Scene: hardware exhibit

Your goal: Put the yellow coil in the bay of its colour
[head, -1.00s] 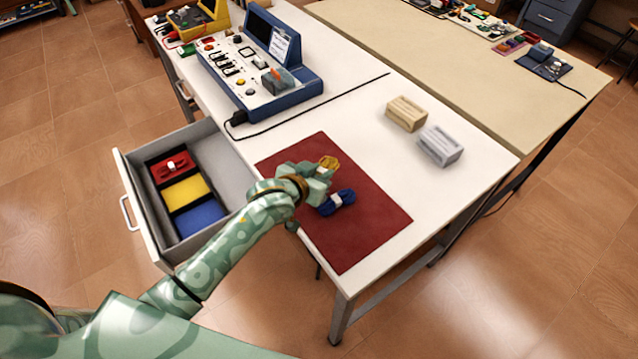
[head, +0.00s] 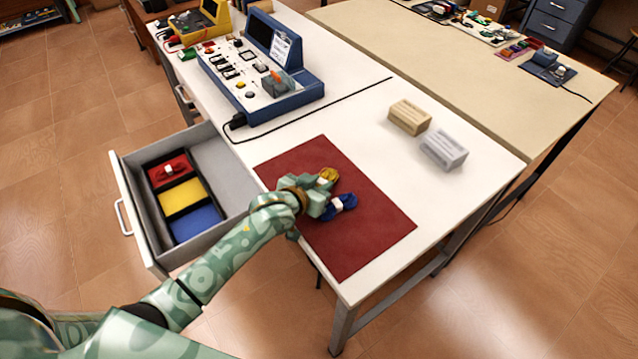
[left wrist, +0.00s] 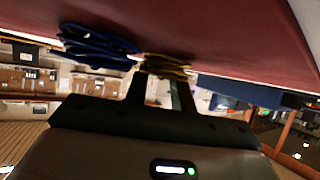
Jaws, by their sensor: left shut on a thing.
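The yellow coil (head: 328,176) is at the tip of my left gripper (head: 322,188), over the red mat (head: 352,245). The gripper is shut on it; the coil also shows between the fingers in the left wrist view (left wrist: 166,66). A blue coil (head: 340,206) with a white band lies on the mat, right beside the gripper; it also shows in the left wrist view (left wrist: 95,45). The open drawer (head: 222,170) holds a tray with a red, a yellow and a blue bay. The yellow bay (head: 183,196) is empty. A red coil (head: 168,171) lies in the red bay. My right gripper is out of view.
A blue console (head: 262,75) with a black cable stands at the back of the white table. A tan block (head: 409,116) and a grey block (head: 443,150) lie right of the mat. The drawer's right part is bare.

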